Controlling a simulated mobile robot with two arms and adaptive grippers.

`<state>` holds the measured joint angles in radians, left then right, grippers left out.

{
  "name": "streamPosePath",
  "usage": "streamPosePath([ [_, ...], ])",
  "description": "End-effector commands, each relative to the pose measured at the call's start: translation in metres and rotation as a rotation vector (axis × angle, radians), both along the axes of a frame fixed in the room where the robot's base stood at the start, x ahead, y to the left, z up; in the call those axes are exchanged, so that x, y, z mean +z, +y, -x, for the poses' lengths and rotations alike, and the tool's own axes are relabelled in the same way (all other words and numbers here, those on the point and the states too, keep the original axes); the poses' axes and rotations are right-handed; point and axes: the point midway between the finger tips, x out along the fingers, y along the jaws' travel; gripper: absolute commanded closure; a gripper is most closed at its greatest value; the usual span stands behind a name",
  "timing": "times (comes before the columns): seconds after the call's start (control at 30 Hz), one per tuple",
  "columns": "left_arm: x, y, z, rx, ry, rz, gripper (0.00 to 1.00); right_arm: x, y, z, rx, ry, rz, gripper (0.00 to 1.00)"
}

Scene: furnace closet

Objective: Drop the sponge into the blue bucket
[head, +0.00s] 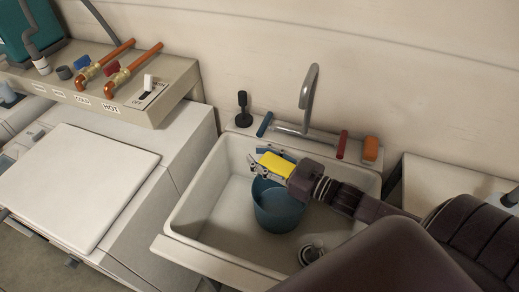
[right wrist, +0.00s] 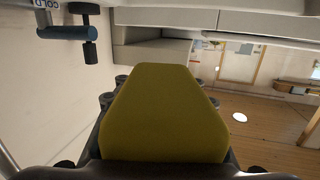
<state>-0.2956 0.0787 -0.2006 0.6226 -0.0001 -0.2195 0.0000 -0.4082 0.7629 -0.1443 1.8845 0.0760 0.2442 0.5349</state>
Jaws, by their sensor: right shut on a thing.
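A yellow sponge (head: 276,164) is held in my right gripper (head: 268,167), which is shut on it. The sponge is above the blue bucket (head: 280,210), over its back rim as the head view sees it. The bucket stands upright in the white sink basin, and its opening is partly hidden by the gripper and sponge. In the right wrist view the sponge (right wrist: 165,112) fills the middle, between the fingers. My left gripper does not show in either view.
The sink (head: 200,205) has a faucet (head: 306,95) at the back, with a blue handle (head: 264,124) and a red handle (head: 342,145). An orange block (head: 371,148) sits on the sink's back right rim. A white washer lid (head: 80,185) is at left.

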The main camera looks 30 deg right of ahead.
Motion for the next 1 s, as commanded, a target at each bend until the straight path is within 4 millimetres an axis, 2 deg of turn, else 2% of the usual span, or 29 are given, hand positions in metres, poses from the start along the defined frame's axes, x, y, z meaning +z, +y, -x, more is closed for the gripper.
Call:
streamPosePath([
  [0.13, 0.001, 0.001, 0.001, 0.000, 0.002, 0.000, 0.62, 0.002, -0.005, -0.004, 0.001, 0.000, -0.001, 0.99],
  [0.6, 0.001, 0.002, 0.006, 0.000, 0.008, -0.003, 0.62, 0.003, -0.003, -0.007, 0.005, -0.014, -0.001, 0.99],
  [1.0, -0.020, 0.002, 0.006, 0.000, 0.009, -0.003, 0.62, -0.027, -0.003, -0.007, 0.005, -0.014, 0.001, 0.99],
])
